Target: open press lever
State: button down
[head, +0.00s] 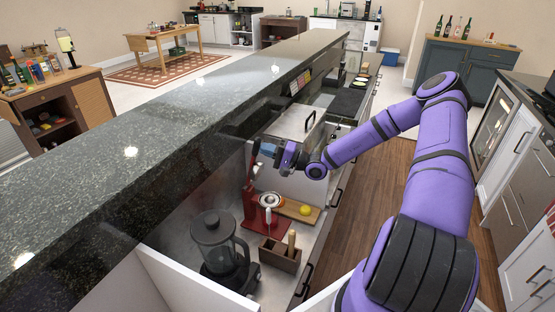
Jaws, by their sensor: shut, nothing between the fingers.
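A red press (249,204) stands on the lower counter, with a red base, a silver round cup and a red upright part. Its lever (252,158) rises steeply from the upright and its upper end is close to my gripper. My gripper (264,149) is shut and empty, and reaches in from the right at the height of the lever's top. I cannot tell whether it touches the lever. The lever's pivot is too small to make out.
A wooden board with a yellow lemon (305,210) lies beside the press. A wooden holder (280,253) and a dark blender (219,245) stand nearer. A steel box (296,123) stands behind my gripper. The raised dark bar top (130,165) borders the left.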

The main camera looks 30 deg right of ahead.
jog(key=shift+w+a+r+m+g+h, duration=0.1)
jog(key=shift+w+a+r+g+h, duration=0.25)
jog(key=shift+w, duration=0.3)
jog(key=shift+w+a+r+m+g+h, duration=0.15)
jog(key=shift+w+a+g+h, duration=0.15)
jog(key=shift+w+a, duration=0.3)
jog(key=shift+w+a+r+m+g+h, duration=0.1)
jog(key=shift+w+a+r+g+h, duration=0.2)
jog(key=shift+w, duration=0.45)
